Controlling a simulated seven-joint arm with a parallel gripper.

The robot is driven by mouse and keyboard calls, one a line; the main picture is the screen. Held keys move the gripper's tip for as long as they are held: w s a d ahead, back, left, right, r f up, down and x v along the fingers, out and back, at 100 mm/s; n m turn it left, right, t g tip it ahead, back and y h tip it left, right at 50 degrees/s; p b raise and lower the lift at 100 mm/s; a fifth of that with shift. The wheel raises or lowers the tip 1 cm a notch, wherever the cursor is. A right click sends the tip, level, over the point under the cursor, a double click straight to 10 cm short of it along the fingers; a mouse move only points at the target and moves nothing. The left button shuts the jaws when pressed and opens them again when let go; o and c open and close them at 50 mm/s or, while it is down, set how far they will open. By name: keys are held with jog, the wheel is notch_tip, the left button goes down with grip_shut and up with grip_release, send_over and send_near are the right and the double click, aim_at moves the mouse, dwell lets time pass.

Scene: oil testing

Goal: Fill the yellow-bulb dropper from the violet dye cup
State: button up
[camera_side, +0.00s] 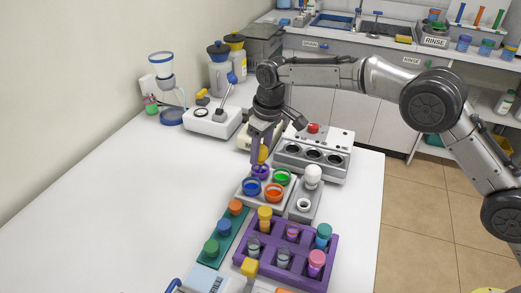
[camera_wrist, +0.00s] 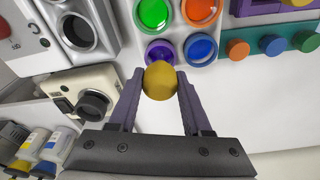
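My gripper (camera_side: 262,146) is shut on a yellow bulb (camera_side: 263,155), the top of the dropper. In the wrist view the yellow bulb (camera_wrist: 160,80) sits between the two fingertips (camera_wrist: 160,88), both touching its sides. The violet dye cup (camera_side: 260,171) is directly below it, at the back left of the four-cup tray. In the wrist view the violet cup (camera_wrist: 158,47) is partly covered by the bulb. The dropper's glass tip is hidden, so I cannot tell whether it is in the dye.
Blue (camera_side: 252,187), orange (camera_side: 273,191) and green (camera_side: 282,177) cups adjoin the violet one. A purple rack (camera_side: 276,233) holds several colour-topped items in front. A grey device with round wells (camera_side: 312,155) stands behind. The table's left side is clear.

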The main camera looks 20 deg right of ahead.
jog(key=shift+r, duration=0.1)
jog(key=shift+r, duration=2.7)
